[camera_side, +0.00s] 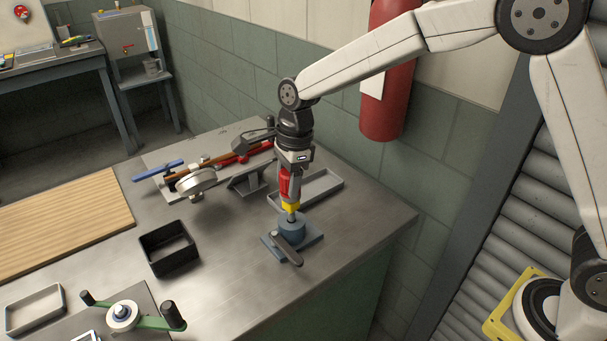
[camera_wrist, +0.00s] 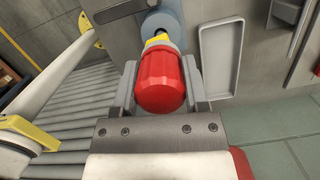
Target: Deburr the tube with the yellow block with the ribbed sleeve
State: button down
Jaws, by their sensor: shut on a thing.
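My gripper (camera_side: 288,178) is shut around a red ribbed sleeve (camera_wrist: 161,82) and points straight down. A yellow block (camera_side: 290,206) sits at the lower end of the sleeve; it also shows just beyond the sleeve in the wrist view (camera_wrist: 158,40). Below the yellow block is a blue-grey round holder (camera_side: 291,230) on a square plate with a lever handle (camera_side: 287,250). A short dark piece shows between the yellow block and the holder. I cannot tell whether it is the tube, or whether the block touches the holder.
A grey tray (camera_side: 320,186) lies right behind the holder. A black open box (camera_side: 167,248) stands to the left. A rack with red, brown and blue tools (camera_side: 215,165) is behind it. A green-handled crank device (camera_side: 130,317) is at the front left. The bench edge lies close on the right.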

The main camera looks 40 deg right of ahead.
jog(key=shift+s+f, duration=0.15)
jog(key=shift+f, duration=0.1)
jog(key=shift+m, duration=1.4)
jog(key=shift+r, duration=0.2)
jog(key=shift+r, duration=3)
jog(key=shift+d, duration=0.1)
